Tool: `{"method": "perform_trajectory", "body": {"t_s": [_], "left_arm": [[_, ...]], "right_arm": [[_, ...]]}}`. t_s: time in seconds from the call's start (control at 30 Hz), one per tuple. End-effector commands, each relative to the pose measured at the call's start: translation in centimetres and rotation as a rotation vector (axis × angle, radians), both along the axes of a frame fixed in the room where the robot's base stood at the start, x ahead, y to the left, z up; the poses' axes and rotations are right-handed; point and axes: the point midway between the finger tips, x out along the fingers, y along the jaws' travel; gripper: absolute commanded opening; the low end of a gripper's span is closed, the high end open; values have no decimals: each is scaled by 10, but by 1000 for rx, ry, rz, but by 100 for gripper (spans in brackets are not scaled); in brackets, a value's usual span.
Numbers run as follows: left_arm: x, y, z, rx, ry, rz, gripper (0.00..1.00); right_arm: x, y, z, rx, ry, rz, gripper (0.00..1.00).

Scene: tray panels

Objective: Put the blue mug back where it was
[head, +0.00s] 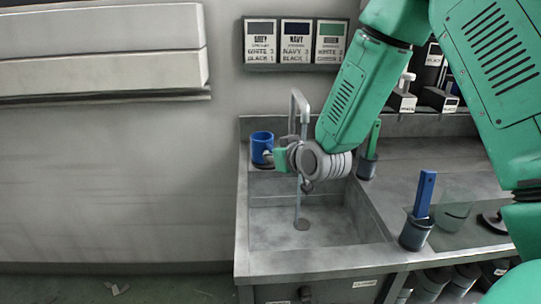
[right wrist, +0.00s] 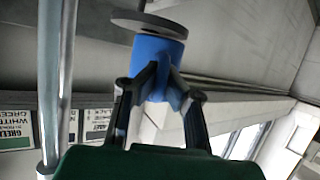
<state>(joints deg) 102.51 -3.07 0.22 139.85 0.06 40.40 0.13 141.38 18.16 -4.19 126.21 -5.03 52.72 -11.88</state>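The blue mug (head: 261,146) is upright at the back left corner of the sink counter, left of the tap. My right gripper (head: 279,157) reaches it from the right, at its handle side. In the right wrist view the mug (right wrist: 158,55) is between the fingertips, which close in on its near side where the handle is. The gripper looks shut on it. A flat grey disc (right wrist: 150,24) shows at the mug's base end in this upside-down view; I cannot tell whether they touch. My left gripper is not in view.
The tap (head: 299,103) stands close to my right wrist, with a thin pale line down to the sink drain (head: 302,224). A dark cup with a blue item (head: 416,232) and another with a green item (head: 368,164) stand to the right. Label panels (head: 296,42) hang behind.

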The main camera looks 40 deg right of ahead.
Motion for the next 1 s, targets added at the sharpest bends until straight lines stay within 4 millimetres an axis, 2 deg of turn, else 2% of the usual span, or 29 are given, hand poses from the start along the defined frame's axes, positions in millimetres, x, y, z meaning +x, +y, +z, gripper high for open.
{"method": "perform_trajectory", "body": {"t_s": [0.13, 0.17, 0.2, 0.23, 0.6, 0.77, 1.0], "left_arm": [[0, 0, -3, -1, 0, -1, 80], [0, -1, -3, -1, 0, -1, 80], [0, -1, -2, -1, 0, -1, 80], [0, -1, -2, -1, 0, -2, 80], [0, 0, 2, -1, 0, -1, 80], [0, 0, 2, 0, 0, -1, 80], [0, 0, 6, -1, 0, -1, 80]], "right_arm": [[0, -4, -7, 4, 1, -2, 0], [0, -4, -6, 4, 2, -2, 10], [0, -4, -6, 4, 2, -2, 24], [0, -3, -5, 3, 2, -1, 26], [0, 5, 4, -5, 0, 0, 26], [-22, 3, 11, 0, 2, -1, 26], [-68, 5, 29, 4, 2, -1, 26]]}}
